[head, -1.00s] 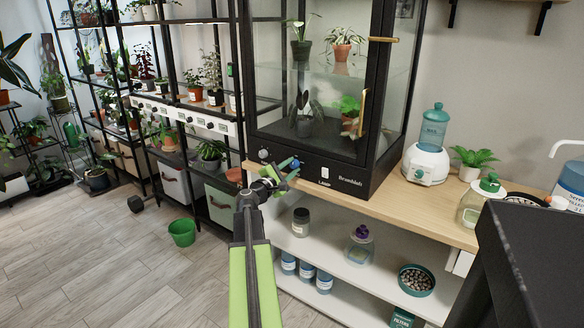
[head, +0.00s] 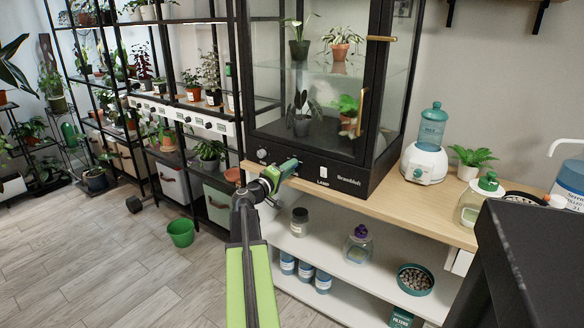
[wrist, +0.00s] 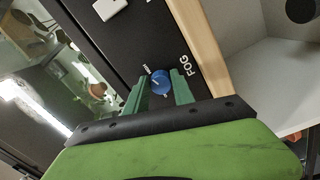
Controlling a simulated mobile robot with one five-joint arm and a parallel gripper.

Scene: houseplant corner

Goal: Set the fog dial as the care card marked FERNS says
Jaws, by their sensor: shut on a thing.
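The blue fog dial (wrist: 161,78) is on the black front panel of the glass cabinet, beside the printed word FOG. A pale mark shows on its face, and small lettering around it is too blurred to read. My gripper (wrist: 160,88) is shut on the dial, one green finger on each side. In the head view my gripper (head: 288,168) is against the cabinet's lower panel (head: 345,180) and hides the dial. I cannot make out a card marked FERNS in either view.
A white lamp switch (head: 322,172) and a grey knob (head: 262,154) flank my gripper on the panel. The wooden bench top (head: 425,210) holds a white device with a teal bottle (head: 430,145). Below is a shelf with jars. A green bucket (head: 181,232) stands on the floor.

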